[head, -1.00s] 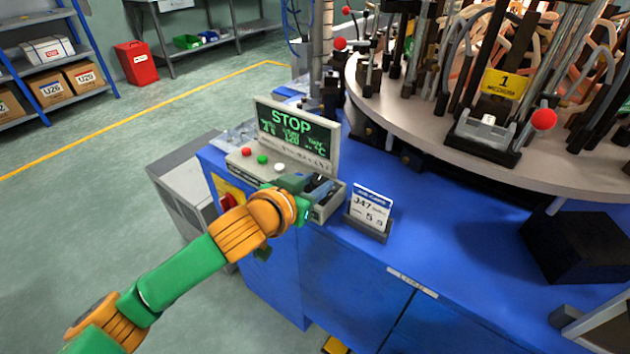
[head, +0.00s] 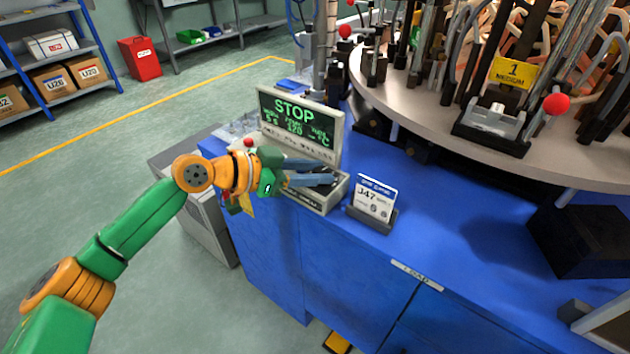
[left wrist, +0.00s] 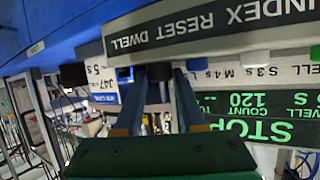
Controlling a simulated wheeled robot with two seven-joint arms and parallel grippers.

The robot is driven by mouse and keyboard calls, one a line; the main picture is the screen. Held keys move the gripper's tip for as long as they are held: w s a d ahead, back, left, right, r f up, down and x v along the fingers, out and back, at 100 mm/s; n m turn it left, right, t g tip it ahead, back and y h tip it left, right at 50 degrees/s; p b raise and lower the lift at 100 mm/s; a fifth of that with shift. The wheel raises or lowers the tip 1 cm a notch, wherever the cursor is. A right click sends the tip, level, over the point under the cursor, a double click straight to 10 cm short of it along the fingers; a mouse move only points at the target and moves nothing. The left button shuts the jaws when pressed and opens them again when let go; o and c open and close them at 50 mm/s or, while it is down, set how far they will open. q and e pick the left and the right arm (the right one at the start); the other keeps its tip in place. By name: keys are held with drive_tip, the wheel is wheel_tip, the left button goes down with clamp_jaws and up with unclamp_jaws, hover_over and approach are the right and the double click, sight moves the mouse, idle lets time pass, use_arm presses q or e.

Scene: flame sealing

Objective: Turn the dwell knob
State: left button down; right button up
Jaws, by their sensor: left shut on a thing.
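The control box (head: 322,203) stands on the blue bench with a row of buttons and dark knobs, below a screen reading STOP. In the left wrist view, upside down, its label strip (left wrist: 200,26) reads INDEX, RESET, DWELL. A black knob (left wrist: 160,71) near the word DWELL sits between the fingertips of my left gripper (left wrist: 158,75). In the head view my left gripper (head: 335,172) reaches over the box from the left, shut on this knob. Its fingers partly hide the controls there. My right gripper is out of view.
A small card stand (head: 372,205) showing 347 is right of the box. The screen (head: 299,124) rises behind the buttons. A round turntable (head: 470,160) with many upright fixtures fills the back right. A black block (head: 580,245) is at the right. Bare blue bench lies between.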

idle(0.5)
use_arm(q)
drive_tip(key=c, duration=0.8)
unclamp_jaws()
drive_tip(key=b+v, duration=0.1)
drive_tip(key=v, duration=0.6)
drive_tip(key=shift+w+a, duration=0.1)
drive_tip(key=shift+a, duration=0.05)
drive_tip(key=shift+f, duration=0.1)
